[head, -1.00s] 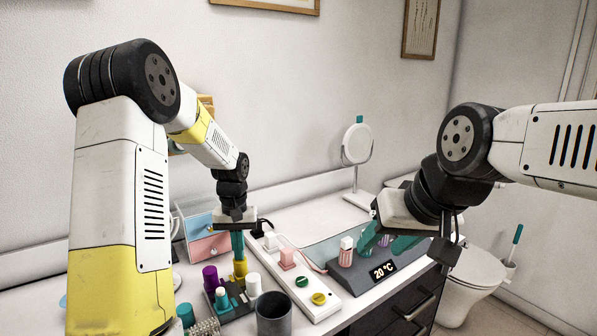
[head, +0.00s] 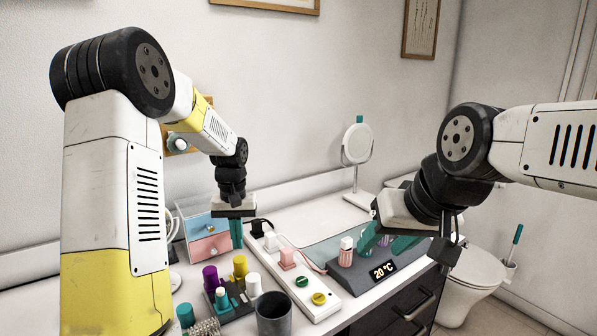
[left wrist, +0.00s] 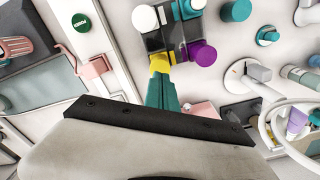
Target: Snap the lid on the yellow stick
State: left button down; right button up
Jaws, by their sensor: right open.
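The yellow stick (head: 240,267) stands upright in a dark holder (head: 237,313), with a yellow top; I cannot tell whether that top is a seated lid. It also shows in the left wrist view (left wrist: 160,62), just beyond my teal fingertips. My right gripper (head: 388,246) is open and empty above the grey temperature device (head: 365,272).
A purple-capped item (head: 210,278), a white-capped item (head: 253,284) and a dark cup (head: 273,317) stand close to the stick. A white power strip (head: 305,285) lies to the right. A drawer box (head: 208,238) stands behind. A round mirror (head: 357,145) stands at the back.

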pick_arm(q)
jog(key=shift+r, duration=1.65)
jog(key=s+r+t, duration=0.3)
jog(key=s+r, duration=0.8)
jog(key=s+d+t+h, duration=0.1)
jog(key=s, duration=0.5)
jog(key=s+d+r+m+t+h, duration=0.1)
jog(key=s+t, duration=0.1)
jog(key=s, duration=0.5)
jog(key=shift+s+r, duration=0.15)
jog(key=shift+r, duration=0.1)
jog(key=shift+d, duration=0.1)
